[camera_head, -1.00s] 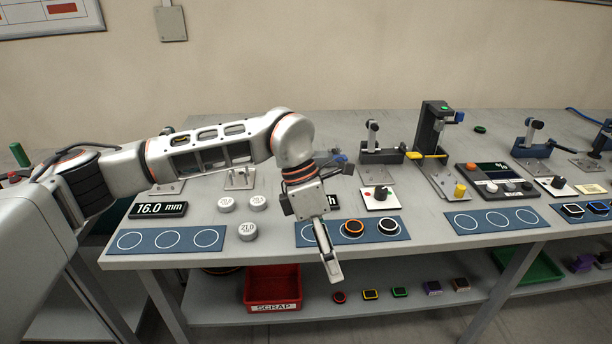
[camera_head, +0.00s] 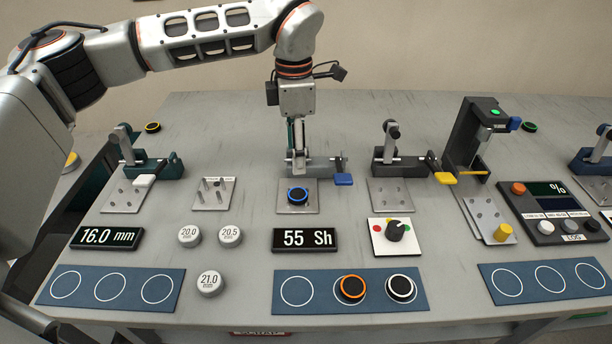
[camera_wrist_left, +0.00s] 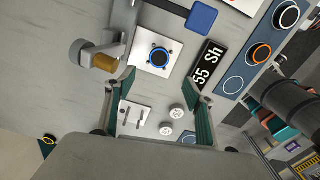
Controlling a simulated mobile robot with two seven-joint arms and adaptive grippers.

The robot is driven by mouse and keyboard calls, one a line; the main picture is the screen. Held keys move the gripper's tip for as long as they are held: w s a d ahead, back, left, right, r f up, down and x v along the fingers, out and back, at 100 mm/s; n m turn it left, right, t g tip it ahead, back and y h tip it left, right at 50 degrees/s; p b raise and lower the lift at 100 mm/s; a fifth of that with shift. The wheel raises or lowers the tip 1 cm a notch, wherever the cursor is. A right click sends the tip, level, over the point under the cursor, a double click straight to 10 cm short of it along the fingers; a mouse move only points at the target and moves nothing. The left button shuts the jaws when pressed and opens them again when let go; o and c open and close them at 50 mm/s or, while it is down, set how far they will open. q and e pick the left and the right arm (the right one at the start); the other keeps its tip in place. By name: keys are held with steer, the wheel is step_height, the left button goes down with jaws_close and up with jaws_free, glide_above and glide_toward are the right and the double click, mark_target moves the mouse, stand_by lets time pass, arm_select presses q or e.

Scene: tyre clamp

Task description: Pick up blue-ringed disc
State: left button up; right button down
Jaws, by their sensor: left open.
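The blue-ringed disc (camera_head: 298,196) is black with a bright blue ring and lies on a metal plate (camera_head: 284,209) in front of a clamp with a blue handle. In the left wrist view the disc (camera_wrist_left: 159,57) lies ahead of the fingers, towards the top. My left gripper (camera_head: 299,165) points down just behind the disc in the head view, at the clamp, apart from the disc. In the left wrist view the gripper (camera_wrist_left: 160,88) is open, with its two green-lined fingers spread and nothing between them. My right gripper is not in view.
The clamp's blue handle (camera_head: 344,180) stands right of the disc. A "55 Sh" display (camera_head: 305,240) sits in front of the plate. A blue mat (camera_head: 322,303) holds an orange-ringed disc (camera_head: 351,287) and a white-ringed disc (camera_head: 401,287). Weights (camera_head: 209,283) lie to the left.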

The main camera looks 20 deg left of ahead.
arm_select(q)
glide_above(298, 194)
step_height(298, 194, down, 5)
steer(key=shift+s+r, duration=0.1)
step_height(298, 194, down, 2)
step_height(298, 194, down, 5)
steer(key=shift+p, duration=0.3)
steer(key=shift+c, duration=0.7)
steer(key=c, duration=1)
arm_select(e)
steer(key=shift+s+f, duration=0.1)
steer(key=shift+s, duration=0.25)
